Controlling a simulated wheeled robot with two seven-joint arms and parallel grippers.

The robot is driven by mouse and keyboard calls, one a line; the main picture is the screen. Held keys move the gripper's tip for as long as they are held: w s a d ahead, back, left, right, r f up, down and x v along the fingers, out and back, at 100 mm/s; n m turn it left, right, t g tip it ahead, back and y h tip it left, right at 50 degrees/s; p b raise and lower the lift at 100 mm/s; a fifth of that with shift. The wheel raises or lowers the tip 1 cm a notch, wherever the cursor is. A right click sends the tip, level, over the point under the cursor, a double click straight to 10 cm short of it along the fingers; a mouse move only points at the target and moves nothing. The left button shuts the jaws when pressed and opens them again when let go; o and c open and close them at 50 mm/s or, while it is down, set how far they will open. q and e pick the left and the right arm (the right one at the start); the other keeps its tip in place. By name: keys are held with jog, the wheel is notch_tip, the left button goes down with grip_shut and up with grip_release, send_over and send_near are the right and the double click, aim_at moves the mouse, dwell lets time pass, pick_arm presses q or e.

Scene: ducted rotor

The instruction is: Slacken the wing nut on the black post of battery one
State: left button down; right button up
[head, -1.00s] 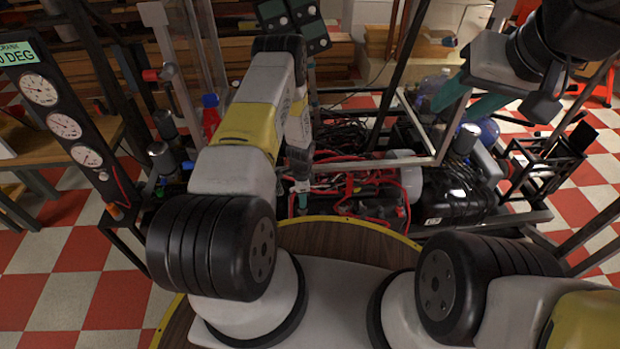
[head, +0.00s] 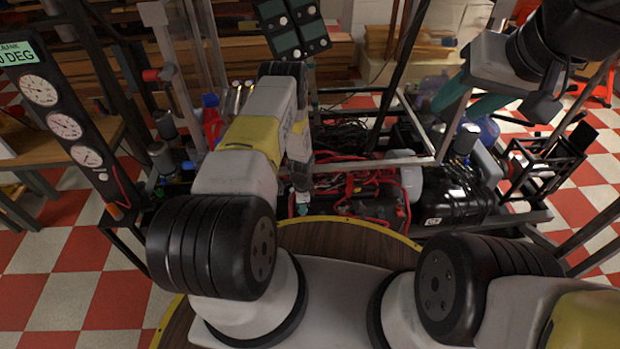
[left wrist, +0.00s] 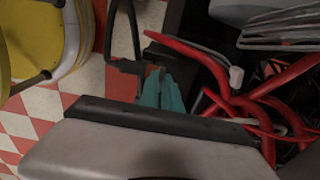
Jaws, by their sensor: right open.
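Red cables (head: 352,184) run over dark battery-like boxes in the frame behind the round wooden top. I cannot make out the wing nut, the black post or which battery is battery one. My left gripper (head: 302,205) points down at the left part of this cabling, partly hidden by its own wrist. In the left wrist view its teal fingers (left wrist: 164,94) are close together beside a thick red cable (left wrist: 205,62); whether they touch anything is unclear. My right gripper (head: 441,132) is open and empty, up at the right.
A black tank (head: 450,196) lies right of the cables. A gauge panel (head: 62,125) and a red bottle (head: 212,124) stand at the left. Metal frame bars (head: 385,161) cross behind the cabling. The checkered floor is clear at lower left.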

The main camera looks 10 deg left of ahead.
pick_arm(q)
jog(key=shift+n, duration=0.4)
jog(key=n, duration=1.4)
jog(key=shift+n, duration=0.4)
jog(key=n, duration=0.5)
dwell(0.4)
jog(key=c, duration=1.6)
grip_release()
jog(key=shift+o, duration=0.2)
